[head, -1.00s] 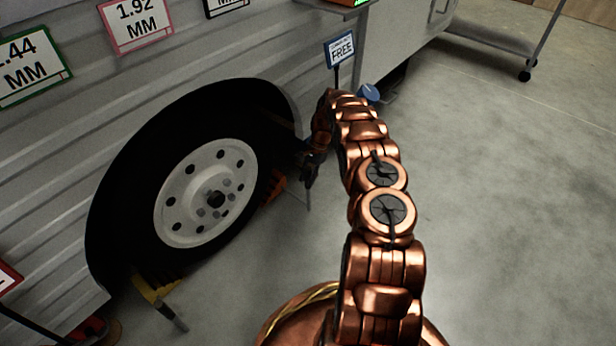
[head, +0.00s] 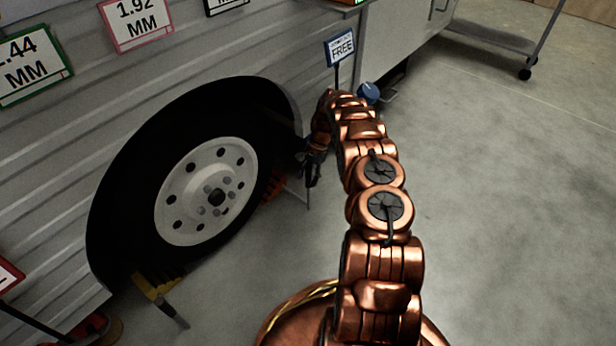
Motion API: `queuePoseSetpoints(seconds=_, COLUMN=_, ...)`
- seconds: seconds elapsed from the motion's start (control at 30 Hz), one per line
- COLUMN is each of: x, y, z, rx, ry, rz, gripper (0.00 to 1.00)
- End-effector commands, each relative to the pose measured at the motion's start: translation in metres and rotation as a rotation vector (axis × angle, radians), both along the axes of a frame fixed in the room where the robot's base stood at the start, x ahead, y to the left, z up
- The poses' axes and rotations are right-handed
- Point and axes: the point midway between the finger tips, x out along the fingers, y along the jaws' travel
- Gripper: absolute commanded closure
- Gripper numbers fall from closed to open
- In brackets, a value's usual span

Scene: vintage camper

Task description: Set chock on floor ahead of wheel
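The camper wheel (head: 206,192), a black tire with a pale grey rim, stands at left centre. An orange chock (head: 271,188) sits low at the tire's right side, partly in shadow. Whether it touches the tire or rests fully on the floor cannot be told. A thin grey rod (head: 297,195) shows beside it. My gripper (head: 311,174) is dark and small, pointing down just right of and above the orange chock. Its fingers are too small and dark to show their opening or any hold. A yellow chock (head: 152,287) with a grey rod lies at the tire's lower left.
The ribbed camper wall (head: 50,195) rises behind the wheel. A blue-framed "FREE" sign (head: 341,47) and a blue round part (head: 368,93) are beyond my arm. A wheeled stand (head: 525,73) is at the upper right. The concrete floor (head: 500,200) at right is clear.

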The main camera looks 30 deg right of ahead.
Motion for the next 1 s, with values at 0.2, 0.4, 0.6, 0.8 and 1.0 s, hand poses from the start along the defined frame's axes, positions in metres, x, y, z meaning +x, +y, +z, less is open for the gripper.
queuePoseSetpoints(seconds=0.2, x=0.0, y=0.0, z=0.0, rx=0.0, ry=0.001, rz=-0.001, gripper=0.45)
queuePoseSetpoints(seconds=0.4, x=0.0, y=-0.003, z=0.005, rx=-0.001, ry=0.001, rz=-0.001, gripper=0.45)
queuePoseSetpoints(seconds=0.6, x=0.004, y=-0.015, z=0.033, rx=-0.004, ry=-0.003, rz=-0.001, gripper=0.45)
queuePoseSetpoints(seconds=0.8, x=0.007, y=-0.029, z=0.071, rx=-0.003, ry=-0.002, rz=0.0, gripper=0.45)
queuePoseSetpoints(seconds=1.0, x=0.009, y=-0.04, z=0.098, rx=-0.001, ry=-0.001, rz=0.0, gripper=0.45)
